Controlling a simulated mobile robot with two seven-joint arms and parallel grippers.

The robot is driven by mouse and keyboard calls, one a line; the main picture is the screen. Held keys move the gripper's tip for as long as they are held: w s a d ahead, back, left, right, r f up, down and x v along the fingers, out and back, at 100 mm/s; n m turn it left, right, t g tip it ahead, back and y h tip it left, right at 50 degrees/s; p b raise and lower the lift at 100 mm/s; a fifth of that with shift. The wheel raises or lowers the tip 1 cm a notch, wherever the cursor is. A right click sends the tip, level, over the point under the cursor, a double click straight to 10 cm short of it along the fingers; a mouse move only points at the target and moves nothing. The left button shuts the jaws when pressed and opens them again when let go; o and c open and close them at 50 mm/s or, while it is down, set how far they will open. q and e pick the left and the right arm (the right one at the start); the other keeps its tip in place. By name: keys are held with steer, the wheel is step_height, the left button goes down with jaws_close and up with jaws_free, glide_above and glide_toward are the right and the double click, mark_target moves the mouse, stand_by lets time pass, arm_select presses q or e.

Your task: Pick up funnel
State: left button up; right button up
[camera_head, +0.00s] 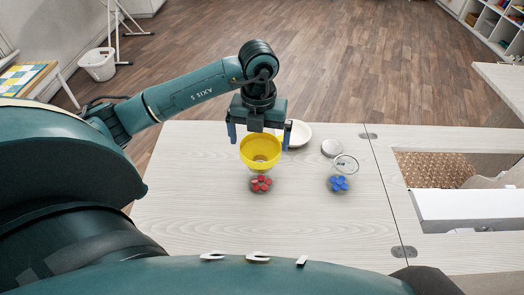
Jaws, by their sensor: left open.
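The yellow funnel (259,158) stands in the middle of the pale wooden table, with its wide mouth up. It appears over a small round container holding red pieces (261,184); whether it rests on that container I cannot tell. My left gripper (258,139) reaches in from the left and points down at the funnel. Its fingers are spread apart, one at each side of the funnel's far rim in the picture. No grip on the funnel shows. My right gripper is not in view.
A white bowl (298,134) stands just behind the gripper's right finger. A round lid (331,148) and a container with blue pieces (339,184) and a clear lid or ring (346,164) are to the right. The table's left part is clear.

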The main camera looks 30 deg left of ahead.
mark_target(261, 155)
arm_select(q)
steer(key=shift+w+d+f+p, duration=0.1)
steer(key=shift+f+p, duration=0.2)
steer(key=shift+f, duration=1.4)
steer(key=shift+w+f+p, duration=0.1)
steer(key=shift+f+p, duration=0.15)
steer(key=shift+f, duration=1.4)
steer(key=c, duration=0.8)
